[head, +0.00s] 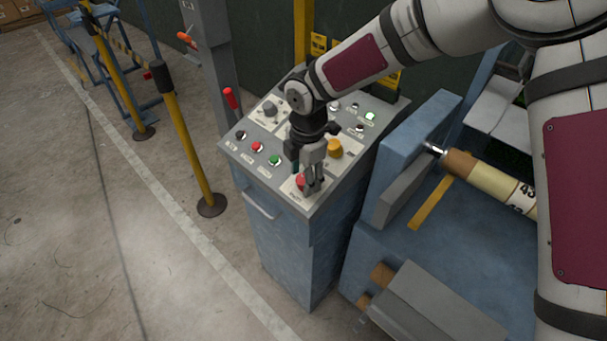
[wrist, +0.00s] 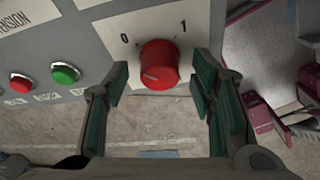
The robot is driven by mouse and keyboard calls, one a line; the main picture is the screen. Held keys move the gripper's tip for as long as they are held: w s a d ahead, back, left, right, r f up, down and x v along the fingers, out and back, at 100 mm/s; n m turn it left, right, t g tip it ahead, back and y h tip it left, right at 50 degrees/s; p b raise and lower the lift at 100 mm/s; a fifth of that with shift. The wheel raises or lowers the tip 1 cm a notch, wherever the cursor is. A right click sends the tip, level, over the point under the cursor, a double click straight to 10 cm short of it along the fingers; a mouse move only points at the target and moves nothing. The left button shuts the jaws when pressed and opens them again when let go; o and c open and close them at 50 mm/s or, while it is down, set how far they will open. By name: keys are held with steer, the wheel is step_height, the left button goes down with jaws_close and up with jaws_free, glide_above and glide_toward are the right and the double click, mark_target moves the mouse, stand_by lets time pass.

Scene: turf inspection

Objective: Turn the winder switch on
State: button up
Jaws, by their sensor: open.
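The winder switch is a red rotary knob (wrist: 160,64) on a grey panel, with a 0 marked at its upper left and a 1 at its upper right. A short pale mark shows on the lower left of its face; which label it points to I cannot tell. In the head view the knob (head: 300,182) is at the console's near corner, partly hidden by my gripper. My gripper (head: 312,182) is open and points down over it. In the wrist view the fingers of my gripper (wrist: 158,88) stand on either side of the knob, with gaps showing.
The console top (head: 238,151) carries several other controls: a yellow knob (head: 335,149), a green button (head: 274,160) and a red button (head: 256,147) near the switch. A blue machine with a roll (head: 490,184) stands close on the right. Open floor lies left, past a yellow post (head: 190,140).

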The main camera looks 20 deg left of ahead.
steer(key=c, duration=1.1)
steer(key=shift+c, duration=0.2)
